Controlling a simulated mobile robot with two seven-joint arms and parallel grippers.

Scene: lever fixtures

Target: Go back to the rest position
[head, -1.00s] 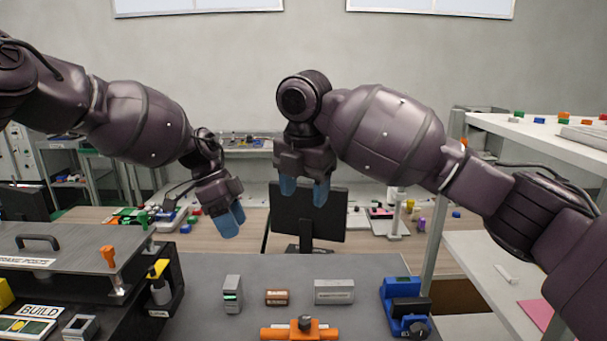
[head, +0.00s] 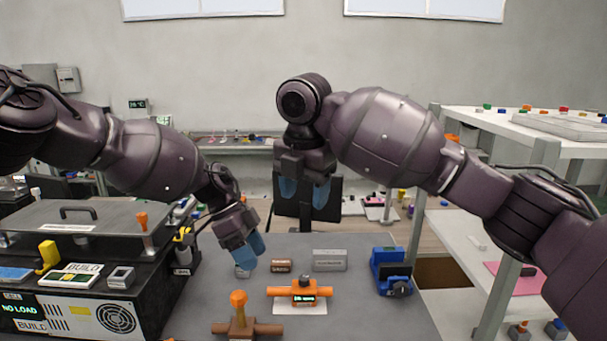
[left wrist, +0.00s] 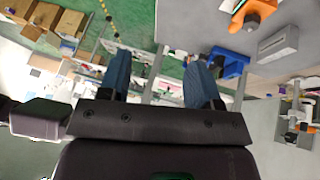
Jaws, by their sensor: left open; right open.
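My left gripper (head: 247,252) hangs at centre-left in the head view, above the grey tabletop (head: 345,280), its blue fingers pointing down. It is open and empty, and it partly hides a small grey block (head: 242,271). In the left wrist view its two blue fingers (left wrist: 160,80) stand well apart with nothing between them. My right gripper (head: 304,190) points down in the upper middle of the head view, open and empty, in front of a dark monitor. No object touches either gripper that I can see.
On the tabletop are an orange lever fixture (head: 297,292), a brown fixture with an orange knob (head: 238,322), a brown block (head: 281,266), a grey box (head: 329,260) and a blue device (head: 389,270). A black machine (head: 85,310) stands at left, white shelves (head: 530,125) at right.

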